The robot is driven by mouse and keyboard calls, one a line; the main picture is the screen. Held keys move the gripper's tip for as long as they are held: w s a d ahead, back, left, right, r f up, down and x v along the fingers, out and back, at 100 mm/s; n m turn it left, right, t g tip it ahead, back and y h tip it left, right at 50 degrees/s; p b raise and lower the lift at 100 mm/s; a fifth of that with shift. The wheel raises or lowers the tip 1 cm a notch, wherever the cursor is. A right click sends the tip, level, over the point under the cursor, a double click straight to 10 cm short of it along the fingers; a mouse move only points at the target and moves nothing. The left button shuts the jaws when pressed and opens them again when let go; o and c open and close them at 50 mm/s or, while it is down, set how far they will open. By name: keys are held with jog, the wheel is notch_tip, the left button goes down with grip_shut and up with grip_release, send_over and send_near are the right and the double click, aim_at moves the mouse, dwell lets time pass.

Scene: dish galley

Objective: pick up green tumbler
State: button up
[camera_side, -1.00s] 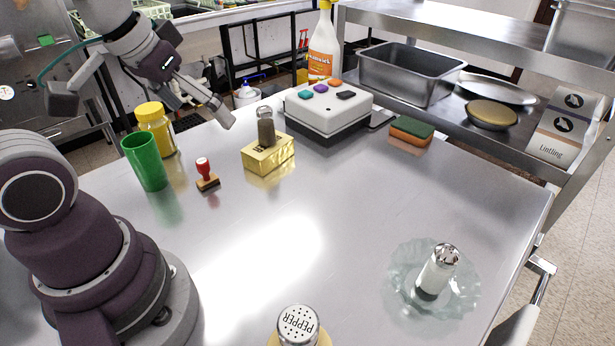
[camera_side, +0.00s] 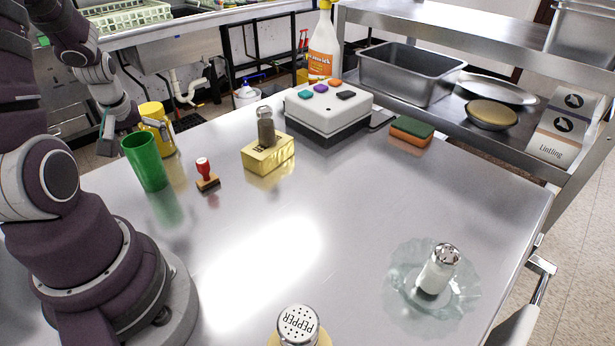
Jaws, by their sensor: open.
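The green tumbler (camera_side: 145,163) stands upright on the steel table at the left, with its open mouth up. My gripper (camera_side: 138,135) is open and hangs at the tumbler's far side, pointing down. Nothing shows between the fingers. I cannot tell whether the gripper touches the tumbler or the jar.
A red-handled stamp (camera_side: 205,175) stands just right of the tumbler. The table's middle is clear. A pepper shaker (camera_side: 298,325) stands at the front.

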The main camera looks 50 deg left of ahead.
jog(key=shift+a+f, duration=0.2)
jog(key=shift+f, duration=0.3)
jog(key=shift+c, duration=0.2)
jog(key=c, duration=1.2)
jog(key=shift+r, duration=0.15)
